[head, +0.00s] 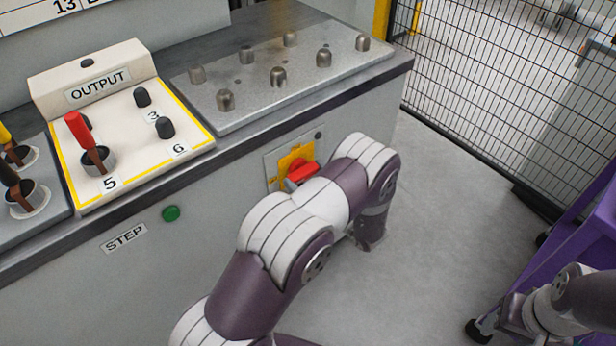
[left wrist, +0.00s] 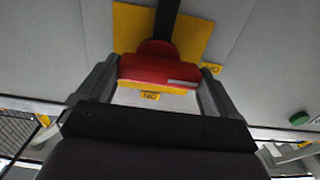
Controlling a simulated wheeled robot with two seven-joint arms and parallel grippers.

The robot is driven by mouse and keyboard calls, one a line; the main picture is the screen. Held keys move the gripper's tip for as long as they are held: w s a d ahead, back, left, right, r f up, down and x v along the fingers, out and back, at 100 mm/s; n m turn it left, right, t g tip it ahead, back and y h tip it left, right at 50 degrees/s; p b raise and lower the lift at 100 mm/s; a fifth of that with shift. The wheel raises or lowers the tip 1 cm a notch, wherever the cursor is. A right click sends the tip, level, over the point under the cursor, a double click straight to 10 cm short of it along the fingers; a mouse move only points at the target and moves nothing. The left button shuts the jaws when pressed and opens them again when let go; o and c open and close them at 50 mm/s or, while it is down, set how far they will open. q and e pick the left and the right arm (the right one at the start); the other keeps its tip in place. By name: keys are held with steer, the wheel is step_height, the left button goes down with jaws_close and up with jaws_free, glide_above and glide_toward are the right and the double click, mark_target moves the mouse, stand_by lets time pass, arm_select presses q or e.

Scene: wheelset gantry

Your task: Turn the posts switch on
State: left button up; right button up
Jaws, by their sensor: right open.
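The posts switch is a red rotary handle (head: 302,175) on a yellow plate (head: 296,157) on the cabinet front, below the panel of metal posts. In the left wrist view the red handle (left wrist: 160,70) lies across the picture in front of the yellow plate (left wrist: 195,38). Small yellow labels show below and right of it; their lettering is hard to read. My left gripper (left wrist: 160,82) has one finger against each end of the handle. My right gripper (head: 508,315) is at the lower right, away from the cabinet, open.
The metal plate with several posts (head: 278,77) lies on the cabinet top. Left of it stands the OUTPUT panel (head: 130,125) with a red lever (head: 85,135). A green button (head: 171,214) is beside the STEP label. A mesh fence (head: 500,90) and purple frame (head: 575,225) stand right.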

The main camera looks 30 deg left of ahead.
arm_select(q)
steer(key=shift+c, duration=0.5)
steer(key=shift+r, duration=0.1)
steer(key=m+p, duration=0.2)
steer(key=shift+r+m, duration=0.15)
steer(key=shift+m, duration=0.15)
steer(key=m+p, duration=0.2)
steer(key=m, duration=0.3)
steer(key=shift+w, duration=0.15)
steer(key=m+p, duration=0.1)
steer(key=m, duration=0.6)
steer(key=m+p, duration=0.1)
steer(key=m, duration=0.1)
steer(key=shift+w+d+m, duration=0.1)
steer(key=shift+w+m, duration=0.1)
steer(key=shift+m, duration=0.5)
